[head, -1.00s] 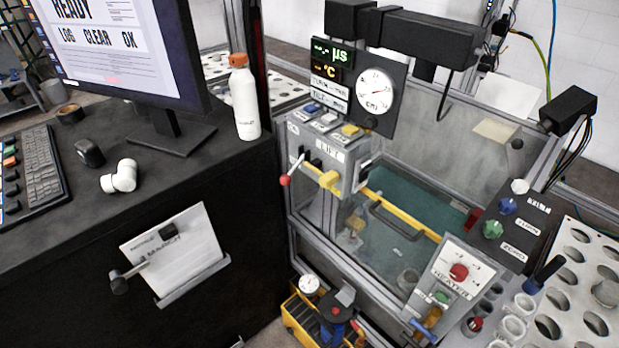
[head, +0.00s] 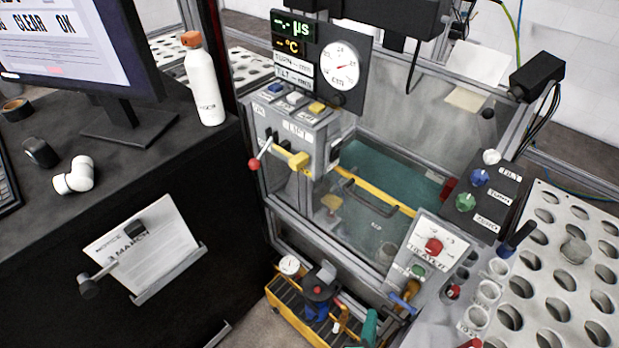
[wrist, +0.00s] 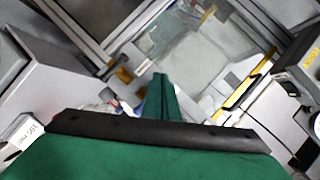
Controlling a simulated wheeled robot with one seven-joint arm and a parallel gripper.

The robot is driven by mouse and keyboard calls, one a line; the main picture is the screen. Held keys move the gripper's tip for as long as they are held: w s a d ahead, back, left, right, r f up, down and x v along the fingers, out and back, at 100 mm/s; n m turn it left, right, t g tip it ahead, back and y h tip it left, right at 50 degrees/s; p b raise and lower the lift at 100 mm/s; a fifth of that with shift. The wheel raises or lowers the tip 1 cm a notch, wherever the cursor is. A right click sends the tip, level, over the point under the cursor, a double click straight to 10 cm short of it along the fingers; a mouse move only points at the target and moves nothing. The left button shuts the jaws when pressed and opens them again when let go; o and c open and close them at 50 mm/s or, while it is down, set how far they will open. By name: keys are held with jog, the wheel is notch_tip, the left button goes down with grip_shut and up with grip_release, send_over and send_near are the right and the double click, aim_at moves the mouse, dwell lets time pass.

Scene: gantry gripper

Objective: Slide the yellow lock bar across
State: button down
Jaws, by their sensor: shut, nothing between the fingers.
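I cannot tell if the block and bar are one piece. In the wrist view a yellow strip (wrist: 233,96) shows at the right, probably the same bar. My green gripper (wrist: 164,97) is at the bottom middle of the wrist view, its fingers together and empty, apart from the strip. I cannot make it out surely in the head view.
A red-knobbed lever (head: 254,163) sticks out left of the yellow block. The heater box (head: 425,247) stands at the tank's right front corner. A yellow cart (head: 300,315) is below. The black desk (head: 60,250) with a bottle (head: 205,85) fills the left.

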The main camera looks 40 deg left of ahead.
aim_at(299, 168)
jog(key=w+a+r+g+y, duration=0.3)
jog(key=w+a+r+y, duration=0.7)
jog(key=r, duration=0.4)
notch_tip(299, 168, up, 15)
jog(key=s+a+n+g+y, duration=0.2)
jog(key=a+n+g+y, duration=0.15)
jog(key=n+g, duration=0.45)
jog(key=shift+m+g, duration=0.3)
jog(key=shift+m, duration=0.1)
jog(key=a, duration=0.4)
jog(key=w+a, duration=0.1)
jog(key=a, duration=0.8)
jog(key=shift+w, duration=0.3)
